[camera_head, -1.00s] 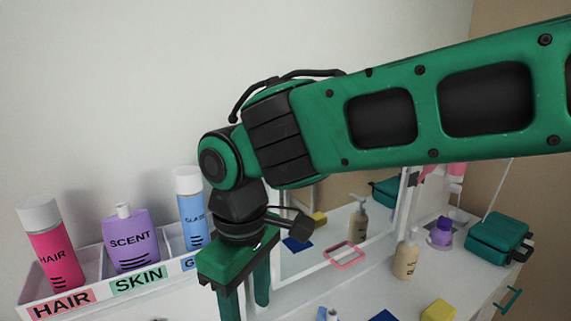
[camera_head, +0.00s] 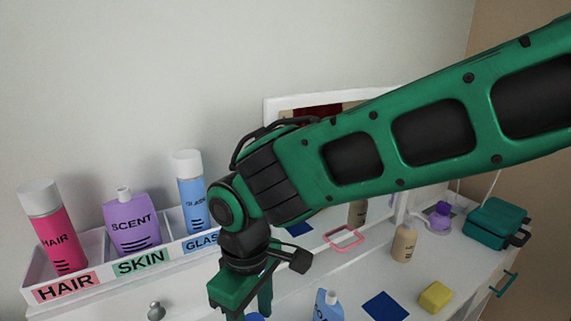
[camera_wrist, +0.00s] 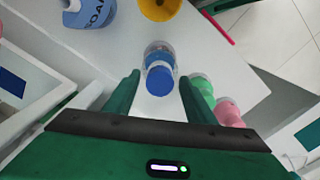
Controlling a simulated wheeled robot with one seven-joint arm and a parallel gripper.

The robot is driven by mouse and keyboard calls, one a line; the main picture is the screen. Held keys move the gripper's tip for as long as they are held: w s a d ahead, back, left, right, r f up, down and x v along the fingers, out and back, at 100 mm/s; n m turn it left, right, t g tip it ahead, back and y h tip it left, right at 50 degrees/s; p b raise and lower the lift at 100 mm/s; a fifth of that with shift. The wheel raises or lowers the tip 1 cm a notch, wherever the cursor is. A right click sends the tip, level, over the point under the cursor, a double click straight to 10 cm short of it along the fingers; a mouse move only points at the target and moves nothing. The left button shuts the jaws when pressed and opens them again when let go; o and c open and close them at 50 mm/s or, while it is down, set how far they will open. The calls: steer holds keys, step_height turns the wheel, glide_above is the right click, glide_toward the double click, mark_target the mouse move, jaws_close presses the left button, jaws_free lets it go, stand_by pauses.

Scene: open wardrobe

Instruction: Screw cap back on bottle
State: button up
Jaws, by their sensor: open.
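A clear bottle (camera_wrist: 158,50) with a blue body stands on the white surface in the wrist view. A round blue cap (camera_wrist: 160,83) shows at its near end; I cannot tell whether it is threaded on or only resting there. My gripper (camera_wrist: 158,76) is open, with one green finger on each side of the blue cap and a gap visible on both sides. In the head view my gripper (camera_head: 246,307) points down near the lower edge, and a bit of blue (camera_head: 255,316) shows beside it; the rest of the bottle is out of frame.
A green container (camera_wrist: 207,86) and a pink one (camera_wrist: 228,112) stand close to the right finger. A blue soap bottle (camera_wrist: 92,12) and a yellow object (camera_wrist: 160,8) are beyond. A labelled rack (camera_head: 110,283) holds several bottles at left. A yellow block (camera_head: 435,297) lies at right.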

steer(key=c, duration=1.1)
steer(key=m, duration=0.9)
steer(key=shift+w+m, duration=0.15)
steer(key=shift+m, duration=0.15)
steer(key=m, duration=0.7)
steer(key=shift+w+m, duration=0.1)
steer(key=shift+m, duration=0.2)
steer(key=o, duration=1.2)
